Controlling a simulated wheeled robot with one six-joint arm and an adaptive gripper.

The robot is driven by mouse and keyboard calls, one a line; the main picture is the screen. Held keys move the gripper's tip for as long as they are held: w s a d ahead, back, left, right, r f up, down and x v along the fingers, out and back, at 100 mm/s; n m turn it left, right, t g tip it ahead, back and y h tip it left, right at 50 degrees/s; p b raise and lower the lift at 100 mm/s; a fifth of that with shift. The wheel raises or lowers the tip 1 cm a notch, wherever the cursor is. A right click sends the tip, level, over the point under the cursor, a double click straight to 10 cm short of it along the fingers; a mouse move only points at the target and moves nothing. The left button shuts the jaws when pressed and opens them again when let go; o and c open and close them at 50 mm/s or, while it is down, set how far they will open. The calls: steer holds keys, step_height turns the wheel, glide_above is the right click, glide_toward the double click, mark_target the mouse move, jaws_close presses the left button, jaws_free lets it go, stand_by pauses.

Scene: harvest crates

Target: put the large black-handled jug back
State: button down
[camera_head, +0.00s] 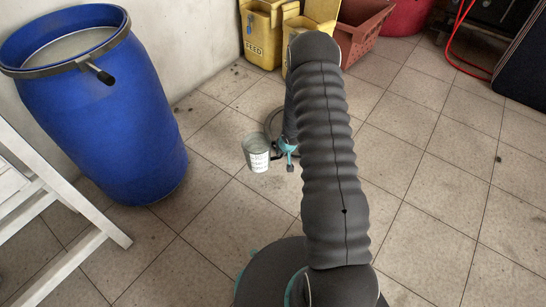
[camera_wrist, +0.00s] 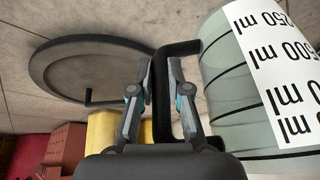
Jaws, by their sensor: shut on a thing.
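The large jug (camera_head: 257,151) is pale grey-green with a white label and a black handle. In the wrist view the jug (camera_wrist: 225,95) fills the right side, its label showing ml marks. My gripper (camera_wrist: 160,68) is shut on the black handle (camera_wrist: 163,95), with one finger on each side of it. In the head view my gripper (camera_head: 281,156) is at the jug's right side, partly hidden by my arm. The jug looks roughly upright there. I cannot tell its height above the floor.
A round grey disc with a dark rim (camera_wrist: 85,68) lies beyond my gripper. A blue barrel (camera_head: 115,115) and white wooden frame (camera_head: 62,190) stand left. Yellow feed bins (camera_head: 262,47), a red-brown crate (camera_head: 364,38) and a dark case (camera_head: 525,65) stand behind. Tiled floor at right is clear.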

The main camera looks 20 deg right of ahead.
steer(key=shift+w+a+f+b, duration=0.2)
steer(key=shift+w+a+f, duration=0.1)
steer(key=shift+w+f, duration=0.65)
steer(key=shift+w+a+f+b, duration=0.2)
steer(key=shift+w+f, duration=0.3)
steer(key=shift+f, duration=0.8)
steer(key=shift+w+a+f+b, duration=0.15)
steer(key=shift+w+a+f, duration=0.2)
steer(key=shift+w+f, duration=0.6)
steer(key=shift+s+f, duration=0.2)
steer(key=shift+f, duration=0.1)
steer(key=c, duration=1.1)
jaws_free()
steer(key=shift+c, duration=0.2)
